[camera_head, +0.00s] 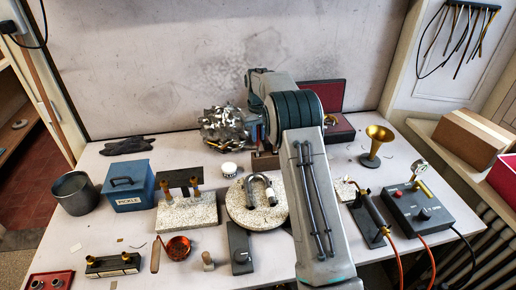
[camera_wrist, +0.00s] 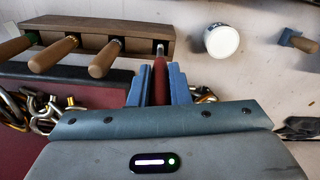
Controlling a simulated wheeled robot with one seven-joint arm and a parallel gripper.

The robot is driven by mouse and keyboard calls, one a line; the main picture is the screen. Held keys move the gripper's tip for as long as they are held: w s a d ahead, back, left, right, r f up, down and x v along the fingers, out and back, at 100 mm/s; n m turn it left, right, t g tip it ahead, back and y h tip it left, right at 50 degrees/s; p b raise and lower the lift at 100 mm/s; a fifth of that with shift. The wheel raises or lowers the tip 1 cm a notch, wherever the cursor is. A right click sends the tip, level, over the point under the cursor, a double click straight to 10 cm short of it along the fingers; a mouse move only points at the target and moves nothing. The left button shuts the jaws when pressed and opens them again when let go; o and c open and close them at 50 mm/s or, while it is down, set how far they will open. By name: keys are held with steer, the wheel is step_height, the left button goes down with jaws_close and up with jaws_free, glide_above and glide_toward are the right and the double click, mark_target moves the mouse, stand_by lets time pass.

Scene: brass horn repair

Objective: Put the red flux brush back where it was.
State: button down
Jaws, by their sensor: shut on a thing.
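My gripper's two blue fingers (camera_wrist: 160,85) are closed around the red handle of the flux brush (camera_wrist: 159,78) in the wrist view. I cannot tell whether that end is in a slot or just in front of the rack. Several wooden-handled tools (camera_wrist: 53,54) sit along the rack to the left of the brush.
A white-lidded jar (camera_wrist: 222,41) stands right of the rack in the wrist view. A tangled metal heap (camera_head: 224,127) lies behind the jar in the head view. A round stone slab (camera_head: 240,211) is in front. A red case (camera_head: 340,125) and brass horn (camera_head: 376,144) stand right.

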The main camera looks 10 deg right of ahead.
mark_target(258, 146)
steer(key=shift+f+p, duration=0.5)
steer(key=shift+f, duration=2.2)
steer(key=shift+f, duration=0.1)
steer(key=c, duration=1.4)
jaws_free()
steer(key=shift+o, duration=0.2)
